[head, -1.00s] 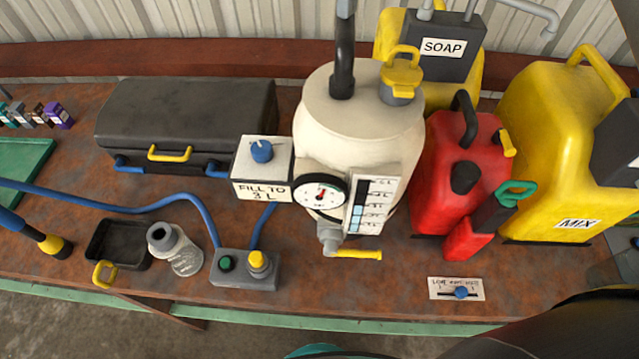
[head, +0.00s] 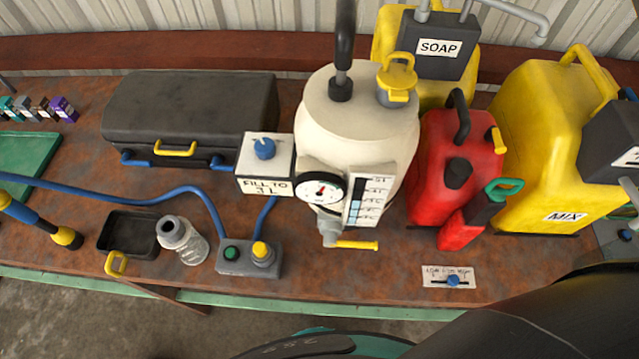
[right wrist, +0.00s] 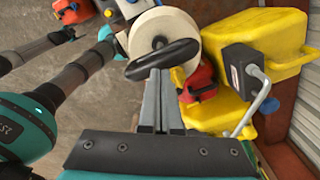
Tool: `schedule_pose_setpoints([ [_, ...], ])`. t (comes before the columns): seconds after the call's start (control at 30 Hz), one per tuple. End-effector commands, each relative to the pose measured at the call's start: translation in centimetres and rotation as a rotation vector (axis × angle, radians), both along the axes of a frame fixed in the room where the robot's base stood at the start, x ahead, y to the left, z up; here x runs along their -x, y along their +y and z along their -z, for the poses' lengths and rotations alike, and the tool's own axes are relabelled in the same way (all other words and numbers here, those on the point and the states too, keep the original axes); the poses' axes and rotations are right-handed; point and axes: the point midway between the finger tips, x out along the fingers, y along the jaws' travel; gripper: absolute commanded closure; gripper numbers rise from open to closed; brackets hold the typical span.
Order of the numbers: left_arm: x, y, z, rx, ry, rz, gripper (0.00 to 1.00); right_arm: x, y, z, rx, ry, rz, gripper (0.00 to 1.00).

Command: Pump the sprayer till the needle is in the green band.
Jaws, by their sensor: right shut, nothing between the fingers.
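The cream sprayer tank (head: 350,130) stands upright on the bench. In the right wrist view the looped black pump handle (right wrist: 187,50) is at the fingertips of my right gripper (right wrist: 160,76). The gripper is shut with nothing between its fingers; whether it touches the handle is unclear.
A red can (head: 440,180) and yellow MIX can (head: 545,150) stand close right of the tank. A FILL TO 3 L box (head: 265,178), a button box (head: 235,258) and a dark case (head: 190,115) are left. A blue hose (head: 110,196) crosses the bench.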

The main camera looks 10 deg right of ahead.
Motion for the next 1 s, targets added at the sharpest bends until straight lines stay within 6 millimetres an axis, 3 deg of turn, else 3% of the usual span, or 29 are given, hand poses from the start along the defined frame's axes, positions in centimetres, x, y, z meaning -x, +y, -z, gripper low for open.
schedule_pose_setpoints([
  [0.37, 0.0, 0.0, 0.1, 0.000, 0.000, 0.000, 0.21, 0.0, 0.0, 0.1, -0.001, -0.001, 0.000, 1.00],
  [1.0, 0.0, 0.0, 2.4, 0.000, 0.000, 0.000, 0.21, 0.0, 0.0, 3.3, 0.000, 0.000, 0.000, 1.00],
])
